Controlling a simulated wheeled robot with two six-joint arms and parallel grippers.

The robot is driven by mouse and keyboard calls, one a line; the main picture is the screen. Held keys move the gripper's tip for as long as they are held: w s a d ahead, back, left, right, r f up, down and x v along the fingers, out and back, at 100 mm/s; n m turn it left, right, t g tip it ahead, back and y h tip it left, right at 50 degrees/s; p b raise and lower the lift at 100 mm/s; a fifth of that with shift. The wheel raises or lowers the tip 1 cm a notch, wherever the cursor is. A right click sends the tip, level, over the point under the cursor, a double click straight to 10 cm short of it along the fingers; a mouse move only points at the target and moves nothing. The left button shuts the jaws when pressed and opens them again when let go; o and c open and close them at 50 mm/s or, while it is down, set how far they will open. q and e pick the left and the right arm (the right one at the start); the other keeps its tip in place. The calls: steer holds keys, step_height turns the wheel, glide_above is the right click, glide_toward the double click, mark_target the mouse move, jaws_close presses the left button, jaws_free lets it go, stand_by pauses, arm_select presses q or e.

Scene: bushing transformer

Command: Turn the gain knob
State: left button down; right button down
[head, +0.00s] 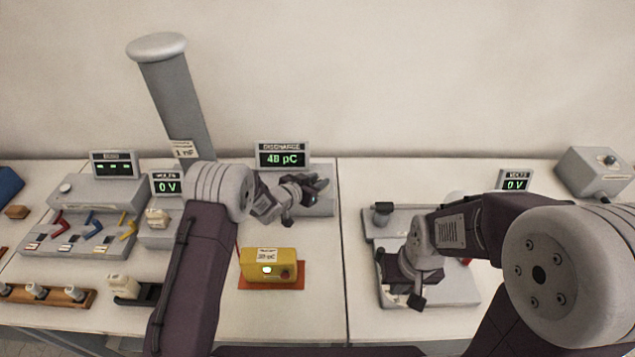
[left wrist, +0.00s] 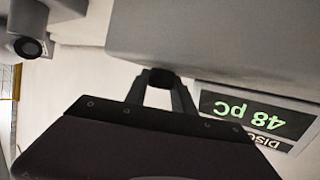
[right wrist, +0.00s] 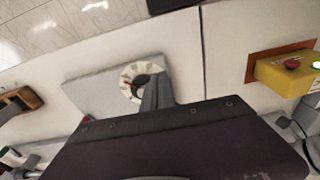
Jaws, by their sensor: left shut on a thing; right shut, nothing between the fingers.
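The discharge meter's display (head: 282,158) reads 48 pC at the back of the table. The same display shows upside down in the left wrist view (left wrist: 255,113). My left gripper (head: 318,186) is at the front of the meter's grey box (left wrist: 230,38). In the left wrist view its fingers are shut on a small dark knob (left wrist: 160,77), most of which they hide. My right gripper (head: 417,302) is shut and empty, above a grey base plate (head: 458,294). In the right wrist view its fingertips overlap a white round dial (right wrist: 132,72) on that plate.
A yellow calibrator box (head: 268,265) sits on an orange mat in front of the meter. A tall grey column (head: 178,95) and a switch panel (head: 75,238) stand to the left. Another volts display (head: 515,180) and a grey box (head: 597,172) stand at the right.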

arm_select(q)
steer(key=shift+r+m+g+h, duration=0.1)
steer(key=shift+m+g+h, duration=0.2)
steer(key=shift+m+h, duration=0.25)
arm_select(e)
steer(key=shift+r, duration=0.3)
arm_select(q)
steer(key=c, duration=1.1)
jaws_free()
steer(key=shift+o, duration=0.2)
arm_select(e)
steer(key=shift+f+b, duration=0.6)
steer(key=shift+f, duration=0.2)
arm_select(q)
steer(key=v, duration=0.9)
steer(key=shift+a, duration=0.1)
